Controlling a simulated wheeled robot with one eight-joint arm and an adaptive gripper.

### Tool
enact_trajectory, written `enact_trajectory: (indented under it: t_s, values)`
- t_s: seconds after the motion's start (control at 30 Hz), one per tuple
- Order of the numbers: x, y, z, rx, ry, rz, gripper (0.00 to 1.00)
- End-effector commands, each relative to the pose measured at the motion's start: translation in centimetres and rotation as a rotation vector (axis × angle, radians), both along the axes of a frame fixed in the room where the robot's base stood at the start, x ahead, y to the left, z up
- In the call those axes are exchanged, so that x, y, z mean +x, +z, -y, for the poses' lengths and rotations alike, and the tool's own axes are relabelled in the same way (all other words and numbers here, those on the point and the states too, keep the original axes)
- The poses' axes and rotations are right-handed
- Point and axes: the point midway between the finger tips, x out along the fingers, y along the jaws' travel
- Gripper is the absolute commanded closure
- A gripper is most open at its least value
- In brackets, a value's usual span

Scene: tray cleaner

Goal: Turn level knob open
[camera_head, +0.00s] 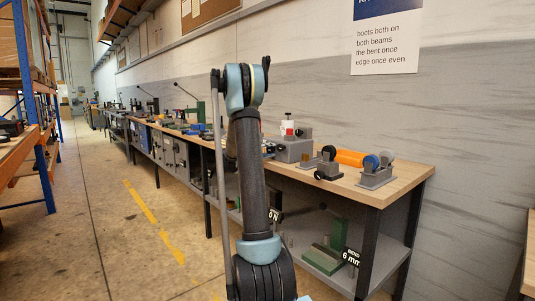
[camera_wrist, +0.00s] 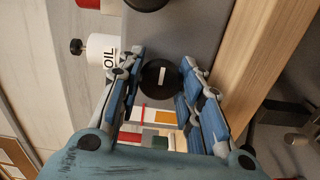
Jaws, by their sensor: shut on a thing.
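A round black knob (camera_wrist: 152,88) with a short white mark shows in the wrist view, on the side of a grey housing (camera_wrist: 188,28). The mark runs nearly upright in that picture. My gripper (camera_wrist: 162,75) has its two blue-padded fingers on either side of this knob and is shut on it. A second black round part (camera_wrist: 147,3) is cut off by the top edge. A white container marked OIL (camera_wrist: 101,50) with a black cap is left of the fingers. In the head view my gripper is hidden behind my arm.
The wooden bench (camera_head: 408,174) runs along the wall. A grey box (camera_head: 294,151) with a white and red container (camera_head: 287,127) stands on it, with an orange cylinder (camera_head: 350,158) to the right. A blue and orange rack (camera_head: 22,60) stands left; the aisle floor is clear.

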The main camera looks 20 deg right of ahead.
Motion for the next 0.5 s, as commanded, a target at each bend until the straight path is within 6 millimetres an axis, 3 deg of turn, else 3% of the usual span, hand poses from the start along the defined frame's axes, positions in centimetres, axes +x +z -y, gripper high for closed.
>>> enact_trajectory:
  t_s: [0.5]
  values:
    - [-0.01, -0.25, -0.07, 0.025, 0.001, 0.051, 0.90]
